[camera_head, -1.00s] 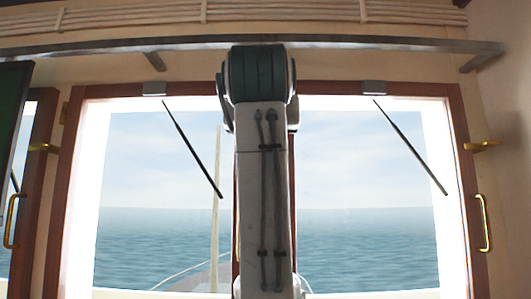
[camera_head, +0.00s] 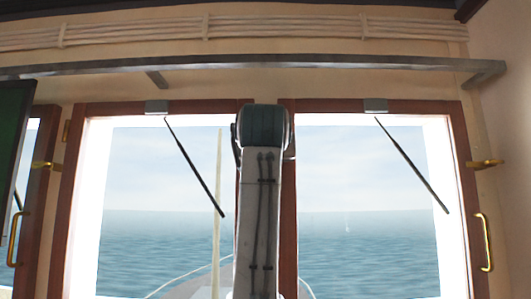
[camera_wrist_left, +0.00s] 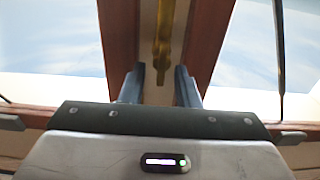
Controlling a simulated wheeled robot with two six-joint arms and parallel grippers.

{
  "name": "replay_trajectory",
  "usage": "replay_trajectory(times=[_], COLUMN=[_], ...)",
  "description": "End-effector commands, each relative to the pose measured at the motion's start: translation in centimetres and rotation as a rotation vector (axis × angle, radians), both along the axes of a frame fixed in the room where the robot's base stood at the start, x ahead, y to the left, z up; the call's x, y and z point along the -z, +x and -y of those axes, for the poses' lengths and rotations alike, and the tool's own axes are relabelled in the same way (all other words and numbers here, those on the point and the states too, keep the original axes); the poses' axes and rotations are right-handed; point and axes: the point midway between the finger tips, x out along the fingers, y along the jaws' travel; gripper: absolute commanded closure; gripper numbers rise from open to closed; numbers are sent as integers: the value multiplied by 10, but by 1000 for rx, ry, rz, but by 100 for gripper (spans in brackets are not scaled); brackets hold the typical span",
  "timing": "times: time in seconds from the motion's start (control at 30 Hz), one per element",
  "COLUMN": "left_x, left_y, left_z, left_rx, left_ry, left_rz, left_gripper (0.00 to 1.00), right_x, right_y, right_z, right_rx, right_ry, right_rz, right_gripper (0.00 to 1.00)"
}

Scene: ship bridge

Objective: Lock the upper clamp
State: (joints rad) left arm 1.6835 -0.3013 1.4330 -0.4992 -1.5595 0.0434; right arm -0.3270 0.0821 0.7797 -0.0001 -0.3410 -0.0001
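In the left wrist view a brass clamp or handle (camera_wrist_left: 164,38) lies along the pale post between two brown window frames. Its tip lies between the two fingers of my left gripper (camera_wrist_left: 160,86) as seen in that view. The fingers are apart, with gaps on both sides of the brass tip, and no grip or contact shows. In the head view my own arm covers the post between the windows and hides this brass piece and the gripper. Other brass clamps show in the head view, one at the right window's side (camera_head: 486,164) and one at the left (camera_head: 46,165). My right gripper is not in view.
A metal rail (camera_head: 330,66) runs above the windows. Wipers hang over the left (camera_head: 195,168) and right (camera_head: 412,166) panes. Brass handles stand on the right (camera_head: 485,242) and left (camera_head: 14,238) frames. A dark screen (camera_head: 14,140) is at the left edge.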

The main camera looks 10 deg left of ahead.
Motion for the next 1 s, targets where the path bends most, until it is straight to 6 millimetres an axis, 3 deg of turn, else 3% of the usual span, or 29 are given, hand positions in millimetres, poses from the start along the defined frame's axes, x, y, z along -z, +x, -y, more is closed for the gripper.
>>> replay_trajectory(times=[0.3,0.33,0.47,0.5,0.83,1.0], left_x=[0,0,0,0,1,2], left_y=[3,3,3,3,3,3], left_z=[-1,-1,-1,-1,0,1], left_rx=[0,0,0,0,0,0], left_ry=[0,0,0,0,35,115], left_rz=[0,0,0,0,-8,-24], left_gripper=[71,73,99,100,100,100], right_x=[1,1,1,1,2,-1], right_y=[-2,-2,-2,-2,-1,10], right_z=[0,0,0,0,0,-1], right_rx=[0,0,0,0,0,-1], right_ry=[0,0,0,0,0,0], right_rz=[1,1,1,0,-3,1], right_gripper=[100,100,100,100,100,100])
